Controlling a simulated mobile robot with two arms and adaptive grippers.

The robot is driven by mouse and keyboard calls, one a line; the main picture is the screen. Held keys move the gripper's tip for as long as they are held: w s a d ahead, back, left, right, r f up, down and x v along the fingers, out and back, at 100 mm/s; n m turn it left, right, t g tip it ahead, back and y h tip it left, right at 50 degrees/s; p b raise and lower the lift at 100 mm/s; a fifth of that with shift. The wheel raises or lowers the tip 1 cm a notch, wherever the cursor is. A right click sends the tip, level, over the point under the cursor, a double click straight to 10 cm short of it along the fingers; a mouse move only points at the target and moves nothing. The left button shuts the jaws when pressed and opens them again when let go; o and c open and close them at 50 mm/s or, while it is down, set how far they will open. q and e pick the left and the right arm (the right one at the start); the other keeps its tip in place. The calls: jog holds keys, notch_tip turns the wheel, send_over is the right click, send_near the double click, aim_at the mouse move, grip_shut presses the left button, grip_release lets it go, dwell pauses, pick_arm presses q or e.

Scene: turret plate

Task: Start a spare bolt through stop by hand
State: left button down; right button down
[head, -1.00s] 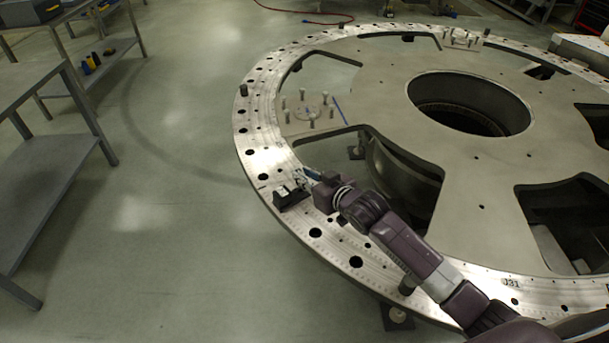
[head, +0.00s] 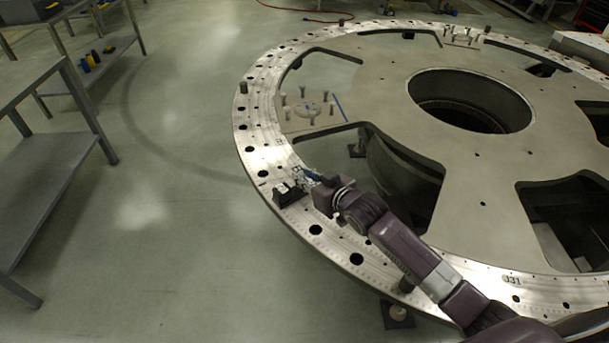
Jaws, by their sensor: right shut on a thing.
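The stop, a small black block (head: 290,196), sits on the silver outer ring of the turret plate (head: 262,150), at its near left. My right gripper (head: 301,178) is just above and beside the stop, at its upper right, with the wrist coming in from the lower right. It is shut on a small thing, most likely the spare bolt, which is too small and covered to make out. I cannot tell whether the bolt touches the stop or is in its hole. My left gripper is not in view.
Several upright pins (head: 311,112) stand on the plate beyond my gripper. Dark pegs (head: 243,88) stand on the ring. The plate has large cutouts and a round central opening (head: 470,103). A grey bench (head: 45,185) stands at left, with open floor between.

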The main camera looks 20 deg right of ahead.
jog(key=shift+f+b, duration=0.3)
jog(key=shift+f, duration=0.45)
dwell(0.6)
dwell(0.6)
jog(key=shift+f, duration=0.2)
dwell(0.8)
jog(key=shift+a+p, duration=0.1)
jog(key=shift+p, duration=0.3)
jog(key=shift+m+h+p, duration=0.3)
jog(key=shift+m+h, duration=0.1)
jog(key=shift+a+m+h, duration=0.1)
jog(key=shift+m+h, duration=0.5)
jog(key=shift+h, duration=0.1)
jog(key=shift+s+a+f+m+h, duration=0.1)
jog(key=shift+a+f+m+h, duration=0.1)
jog(key=shift+m+h, duration=0.4)
jog(key=shift+m+h+b, duration=0.3)
jog(key=shift+h+b, duration=0.15)
jog(key=shift+h, duration=0.05)
